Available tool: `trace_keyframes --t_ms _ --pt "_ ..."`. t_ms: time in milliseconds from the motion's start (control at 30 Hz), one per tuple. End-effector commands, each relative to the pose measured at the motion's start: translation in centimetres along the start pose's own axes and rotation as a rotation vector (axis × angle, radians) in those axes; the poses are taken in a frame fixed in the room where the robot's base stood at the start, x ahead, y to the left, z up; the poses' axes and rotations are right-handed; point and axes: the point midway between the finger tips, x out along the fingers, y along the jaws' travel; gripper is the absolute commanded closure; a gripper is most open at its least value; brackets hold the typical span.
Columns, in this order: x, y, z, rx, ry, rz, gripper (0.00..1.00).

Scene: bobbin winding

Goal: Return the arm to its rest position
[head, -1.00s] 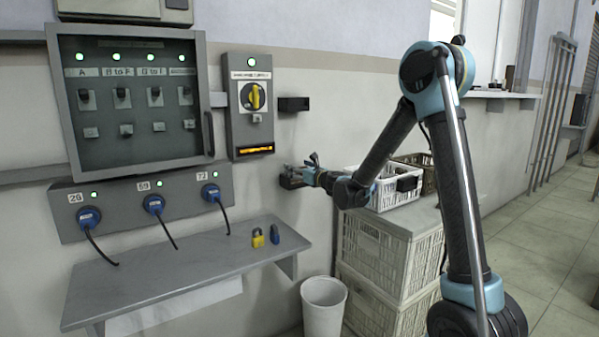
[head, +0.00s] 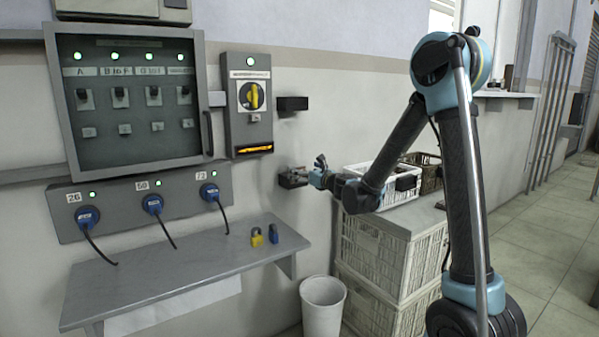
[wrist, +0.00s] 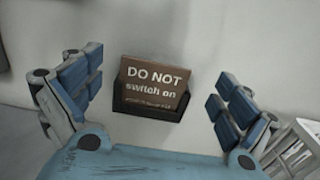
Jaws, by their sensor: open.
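My gripper (head: 303,172) is in front of the wall, to the right of the plug panel, with its fingers pointing at a small dark holder (head: 291,180). In the wrist view my gripper (wrist: 150,92) is open and empty, its two fingers wide apart. Between them, a brown sign (wrist: 153,86) reading "DO NOT switch on" stands in the dark holder (wrist: 148,110) on the wall. The fingers are clear of the sign. My arm is extended from the right, bent at the elbow.
A grey shelf (head: 185,268) holds a yellow padlock (head: 257,237) and a blue padlock (head: 274,235). A switch box (head: 247,130) with a yellow rotary switch and an empty-looking dark holder (head: 292,104) are above. White crates (head: 385,250) and a bin (head: 323,308) stand below my forearm.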

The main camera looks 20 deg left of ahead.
Motion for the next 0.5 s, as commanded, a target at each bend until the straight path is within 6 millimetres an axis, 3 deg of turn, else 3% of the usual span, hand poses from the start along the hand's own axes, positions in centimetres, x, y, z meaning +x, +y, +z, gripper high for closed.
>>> trace_keyframes --t_ms 200,500 --pt "-4.2 -0.1 -0.1 0.0 0.001 -0.002 0.03" --pt "-7.1 0.0 -0.1 -0.003 0.001 0.0 0.03"
